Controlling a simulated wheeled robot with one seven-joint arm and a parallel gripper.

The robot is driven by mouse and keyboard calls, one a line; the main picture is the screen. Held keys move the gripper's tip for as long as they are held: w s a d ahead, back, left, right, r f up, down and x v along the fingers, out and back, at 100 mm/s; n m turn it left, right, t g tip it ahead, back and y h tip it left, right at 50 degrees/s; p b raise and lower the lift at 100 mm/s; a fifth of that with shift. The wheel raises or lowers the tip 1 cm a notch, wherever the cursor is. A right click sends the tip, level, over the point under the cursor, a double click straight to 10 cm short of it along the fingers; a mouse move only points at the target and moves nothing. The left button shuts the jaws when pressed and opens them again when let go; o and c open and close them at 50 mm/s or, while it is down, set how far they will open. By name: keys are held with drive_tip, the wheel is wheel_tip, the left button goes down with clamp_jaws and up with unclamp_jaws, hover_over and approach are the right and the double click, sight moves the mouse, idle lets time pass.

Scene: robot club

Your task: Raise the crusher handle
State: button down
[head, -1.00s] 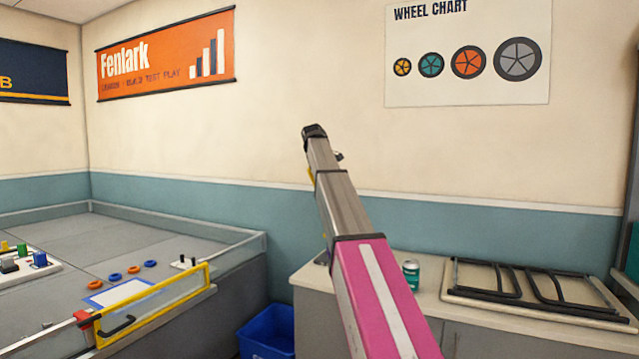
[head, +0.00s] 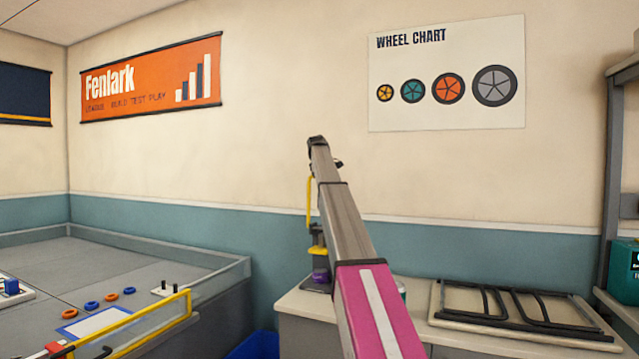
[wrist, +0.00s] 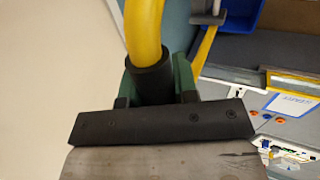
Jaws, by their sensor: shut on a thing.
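The can crusher's yellow handle (head: 309,204) stands roughly upright beside my arm in the head view, rising above the crusher's yellow body (head: 318,250). The crusher stands on the bench at the wall, partly hidden by my arm. A purple thing (head: 320,275) sits low in it. In the wrist view, the handle is a curved yellow bar (wrist: 144,30) ending in a black grip (wrist: 152,82). My gripper (wrist: 154,88) is shut on that black grip, with green-backed fingers on both sides. In the head view the fingers are hidden at the arm's far end.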

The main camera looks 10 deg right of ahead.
drive_tip(key=shift+w+d+f, duration=0.1)
drive_tip(key=shift+w+d, duration=0.45)
drive_tip(key=shift+w, duration=0.2)
drive_tip(key=c, duration=0.9)
unclamp_jaws()
drive_tip(key=v, duration=1)
drive_tip(key=shift+s+a+r, duration=0.1)
drive_tip(key=shift+s+r, duration=0.05)
drive_tip(key=shift+r, duration=0.2)
drive_tip(key=shift+s, duration=0.1)
